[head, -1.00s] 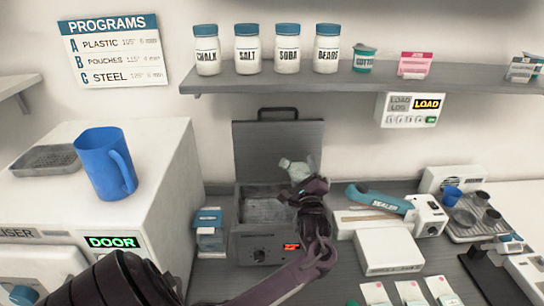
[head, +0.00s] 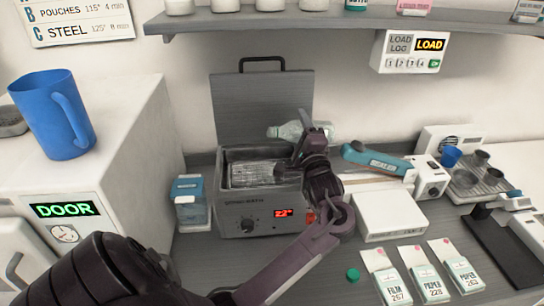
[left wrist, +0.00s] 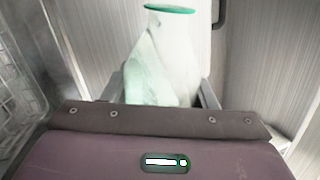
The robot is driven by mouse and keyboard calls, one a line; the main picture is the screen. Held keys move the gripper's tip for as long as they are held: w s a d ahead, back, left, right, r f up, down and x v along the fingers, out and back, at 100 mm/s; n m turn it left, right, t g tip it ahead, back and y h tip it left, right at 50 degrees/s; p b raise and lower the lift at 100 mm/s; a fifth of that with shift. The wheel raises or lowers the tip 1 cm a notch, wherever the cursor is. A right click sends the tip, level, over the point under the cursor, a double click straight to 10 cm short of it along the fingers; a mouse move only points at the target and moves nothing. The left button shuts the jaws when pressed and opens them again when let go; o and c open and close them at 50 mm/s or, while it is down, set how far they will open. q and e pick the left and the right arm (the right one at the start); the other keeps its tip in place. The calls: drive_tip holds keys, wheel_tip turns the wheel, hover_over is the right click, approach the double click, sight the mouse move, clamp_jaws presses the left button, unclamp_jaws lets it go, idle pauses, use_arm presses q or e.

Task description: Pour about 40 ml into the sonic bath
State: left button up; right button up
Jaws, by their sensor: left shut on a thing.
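The sonic bath (head: 265,215) is a grey box on the counter with its lid (head: 262,108) raised behind it, a mesh basket inside and a lit red display. My left gripper (head: 308,142) is shut on a clear, pale green bottle (head: 288,131) above the bath's back right side. The bottle lies nearly level, its mouth to the left. In the left wrist view the bottle (left wrist: 165,70) shows its open green-rimmed mouth beyond the gripper. I cannot make out a stream or the liquid level. My right gripper is out of view.
A green cap (head: 352,274) lies on the counter before the bath. A blue-white box (head: 189,203) stands close left of the bath. A white box (head: 390,218) and teal sealer (head: 378,160) are to the right. A blue jug (head: 55,115) stands on the steriliser.

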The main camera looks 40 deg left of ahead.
use_arm(q)
drive_tip(key=shift+w+a, duration=0.1)
drive_tip(key=shift+a, duration=0.25)
drive_tip(key=shift+a+n, duration=0.25)
drive_tip(key=shift+n, duration=0.05)
drive_tip(key=shift+d+r, duration=0.25)
drive_tip(key=shift+d, duration=0.05)
drive_tip(key=shift+n+g, duration=0.3)
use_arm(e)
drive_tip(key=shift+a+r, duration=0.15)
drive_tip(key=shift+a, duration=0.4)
use_arm(q)
drive_tip(key=shift+a, duration=0.1)
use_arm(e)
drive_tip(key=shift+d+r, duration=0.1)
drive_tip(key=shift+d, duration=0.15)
use_arm(q)
drive_tip(key=shift+w+r+n, duration=0.15)
drive_tip(key=shift+w+n, duration=0.05)
drive_tip(key=shift+n, duration=0.1)
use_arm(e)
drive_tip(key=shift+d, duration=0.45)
use_arm(q)
drive_tip(key=shift+w+d+r+n+y, duration=0.15)
drive_tip(key=shift+w+d+n+y, duration=0.05)
drive_tip(key=shift+w+n+y, duration=0.15)
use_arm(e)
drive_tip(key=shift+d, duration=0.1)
